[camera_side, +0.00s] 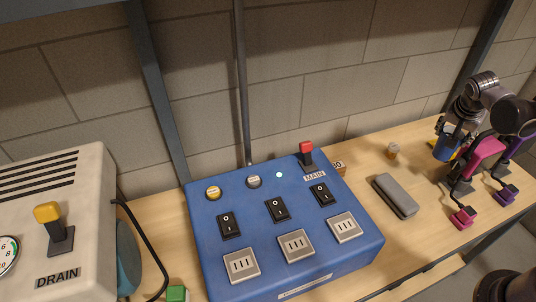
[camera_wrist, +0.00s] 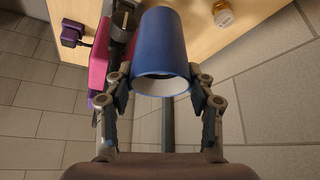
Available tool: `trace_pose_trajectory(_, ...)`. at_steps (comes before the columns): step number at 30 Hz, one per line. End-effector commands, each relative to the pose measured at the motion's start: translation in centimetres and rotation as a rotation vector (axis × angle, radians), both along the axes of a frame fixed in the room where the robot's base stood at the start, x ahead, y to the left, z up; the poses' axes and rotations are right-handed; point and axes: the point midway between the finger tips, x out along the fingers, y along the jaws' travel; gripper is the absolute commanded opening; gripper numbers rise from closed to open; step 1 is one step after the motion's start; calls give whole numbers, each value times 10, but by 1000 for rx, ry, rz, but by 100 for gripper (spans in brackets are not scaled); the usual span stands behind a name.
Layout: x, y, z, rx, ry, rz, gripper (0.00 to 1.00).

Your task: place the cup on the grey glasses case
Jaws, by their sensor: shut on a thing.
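The blue cup (camera_side: 446,149) is in my gripper (camera_side: 455,127) at the right of the side view, above the far right part of the bench. In the wrist view the cup (camera_wrist: 161,42) sits between the two fingers of my gripper (camera_wrist: 160,88), which are shut on its sides. Its pale open rim faces the wrist camera. The grey glasses case (camera_side: 396,195) lies flat on the bench, to the left of the cup and nearer the front, with nothing on it. The case does not show in the wrist view.
A small jar (camera_side: 392,151) stands behind the case. The blue switch box (camera_side: 285,225) is left of the case.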

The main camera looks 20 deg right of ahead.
Motion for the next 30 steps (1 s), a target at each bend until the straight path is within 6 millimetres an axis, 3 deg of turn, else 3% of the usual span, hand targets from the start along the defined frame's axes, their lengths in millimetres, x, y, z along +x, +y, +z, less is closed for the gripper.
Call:
trace_pose_trajectory(6, -35, 23, 6, -5, -3, -31, 31)
trace_pose_trajectory(12, -46, 32, 5, -8, -4, -45, 31)
trace_pose_trajectory(30, 14, 98, -49, -8, -4, -42, 31)
